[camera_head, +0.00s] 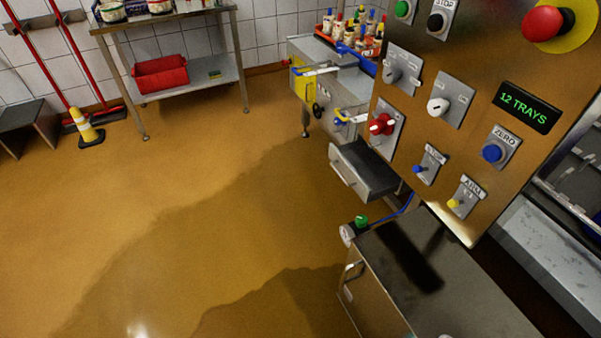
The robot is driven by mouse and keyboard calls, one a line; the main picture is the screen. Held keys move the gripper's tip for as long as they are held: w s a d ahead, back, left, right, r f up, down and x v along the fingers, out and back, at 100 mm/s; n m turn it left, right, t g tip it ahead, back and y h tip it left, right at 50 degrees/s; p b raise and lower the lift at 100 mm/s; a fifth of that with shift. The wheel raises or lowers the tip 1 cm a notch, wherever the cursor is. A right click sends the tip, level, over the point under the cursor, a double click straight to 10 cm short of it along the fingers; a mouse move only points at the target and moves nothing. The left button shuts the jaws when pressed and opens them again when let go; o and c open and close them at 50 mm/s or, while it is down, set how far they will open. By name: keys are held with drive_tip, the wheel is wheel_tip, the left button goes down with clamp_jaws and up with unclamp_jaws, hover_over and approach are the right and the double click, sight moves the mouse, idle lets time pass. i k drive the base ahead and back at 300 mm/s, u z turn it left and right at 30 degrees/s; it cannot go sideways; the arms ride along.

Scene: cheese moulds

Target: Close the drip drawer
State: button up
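The drip drawer (372,172) appears to be the small grey drawer below the machine's control panel. It sticks out toward the left, so it stands open, with its dark inside showing. Its light front (342,166) faces left over the floor and bears a handle. Its right end is partly hidden beside the panel. My gripper is not in view, and nothing is seen touching the drawer.
The control panel (455,100) with knobs and buttons rises at the right. A steel cabinet (425,285) with a dark top stands in front. A machine with blue handles (345,85) stands behind the drawer. The floor (190,220) to the left is clear.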

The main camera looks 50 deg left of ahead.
sight(370, 177)
drive_tip(key=u, duration=1.25)
drive_tip(key=k, duration=0.45)
drive_tip(key=u, duration=1.3)
drive_tip(key=i, duration=1.4)
drive_tip(key=z, duration=0.6)
drive_tip(key=i, duration=0.7)
drive_tip(key=z, duration=0.7)
